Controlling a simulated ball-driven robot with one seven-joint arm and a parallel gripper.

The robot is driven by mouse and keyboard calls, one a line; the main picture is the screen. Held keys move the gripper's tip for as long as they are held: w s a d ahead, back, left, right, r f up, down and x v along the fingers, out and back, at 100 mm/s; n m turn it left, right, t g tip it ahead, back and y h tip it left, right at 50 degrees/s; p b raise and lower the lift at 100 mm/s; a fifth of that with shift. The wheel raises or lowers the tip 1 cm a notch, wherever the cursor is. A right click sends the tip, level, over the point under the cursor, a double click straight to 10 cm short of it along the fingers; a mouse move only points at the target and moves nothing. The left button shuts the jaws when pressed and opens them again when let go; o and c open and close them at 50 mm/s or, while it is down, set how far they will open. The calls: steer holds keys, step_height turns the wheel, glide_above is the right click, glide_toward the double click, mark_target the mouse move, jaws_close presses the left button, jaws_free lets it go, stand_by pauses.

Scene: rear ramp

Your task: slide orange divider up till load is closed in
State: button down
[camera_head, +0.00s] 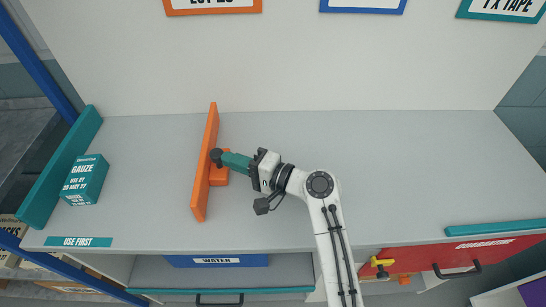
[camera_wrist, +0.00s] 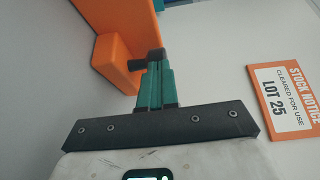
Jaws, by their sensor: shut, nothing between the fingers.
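The orange divider (camera_head: 203,190) stands as a long upright panel on the grey shelf, running front to back, with a small orange block (camera_head: 220,175) on its right side. It fills the upper left of the wrist view (camera_wrist: 122,25). The load, a teal gauze box (camera_head: 86,179), sits to its left beside a teal end wall (camera_head: 62,165). A wide bare gap lies between box and divider. My gripper (camera_head: 218,157) is shut and empty, its dark tips at the divider's right side by the block. It also shows in the wrist view (camera_wrist: 152,62); contact cannot be told.
The shelf (camera_head: 400,170) is clear to the right of my arm. A teal strip (camera_head: 495,228) lies at its front right edge. A blue water bin (camera_head: 217,261) and red quarantine drawer (camera_head: 455,256) are below. Signs hang on the back wall, including LOT 25 (camera_wrist: 284,98).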

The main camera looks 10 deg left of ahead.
steer(key=s+a+b, duration=0.1)
steer(key=s+a, duration=0.1)
steer(key=a, duration=0.7)
steer(key=s+a+b, duration=0.2)
steer(key=s+a, duration=0.1)
steer(key=a, duration=0.6)
steer(key=s+a+b, duration=0.1)
steer(key=s+a, duration=0.1)
steer(key=a, duration=0.7)
steer(key=shift+s+a, duration=0.1)
steer(key=shift+s, duration=0.25)
